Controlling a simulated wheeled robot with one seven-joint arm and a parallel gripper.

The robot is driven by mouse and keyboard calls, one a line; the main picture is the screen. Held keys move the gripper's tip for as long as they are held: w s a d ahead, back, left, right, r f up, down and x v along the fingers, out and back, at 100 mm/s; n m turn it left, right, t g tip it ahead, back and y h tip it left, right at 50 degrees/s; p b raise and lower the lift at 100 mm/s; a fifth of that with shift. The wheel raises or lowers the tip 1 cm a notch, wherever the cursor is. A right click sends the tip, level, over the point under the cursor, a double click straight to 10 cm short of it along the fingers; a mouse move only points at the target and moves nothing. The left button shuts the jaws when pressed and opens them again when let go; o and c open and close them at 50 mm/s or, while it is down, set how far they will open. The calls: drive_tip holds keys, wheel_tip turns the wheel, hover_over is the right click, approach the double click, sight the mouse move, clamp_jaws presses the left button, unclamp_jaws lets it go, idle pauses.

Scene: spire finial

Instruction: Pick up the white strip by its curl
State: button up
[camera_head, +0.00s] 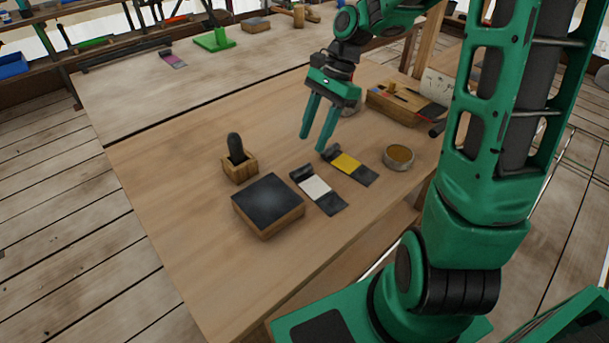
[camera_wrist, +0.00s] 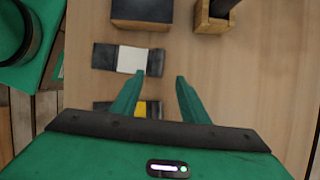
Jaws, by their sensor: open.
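The white strip (camera_head: 316,187) lies on the wooden table, a dark strip with a white patch in its middle. Its upper-left end looks raised in the head view, which may be the curl. In the wrist view the white strip (camera_wrist: 131,60) lies beyond the fingertips, ahead and to the left. My gripper (camera_head: 314,146) is open and empty above the table, over the area near the yellow strip (camera_head: 347,163). In the wrist view my gripper (camera_wrist: 167,75) partly hides the yellow strip (camera_wrist: 139,109).
A dark-topped block (camera_head: 268,206) stands left of the white strip. A wooden holder (camera_head: 240,168) with a dark rounded piece is behind it. A round tin (camera_head: 398,158) sits right of the yellow strip, and a wooden box (camera_head: 397,102) is farther back. The table's left part is clear.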

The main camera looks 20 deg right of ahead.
sight(301, 167)
drive_tip(key=shift+a+x, duration=0.15)
drive_tip(key=shift+x, duration=1.9)
drive_tip(key=shift+a+x, duration=0.1)
drive_tip(key=shift+x, duration=1.95)
drive_tip(key=shift+s+r, duration=0.15)
drive_tip(key=shift+s, duration=0.05)
clamp_jaws()
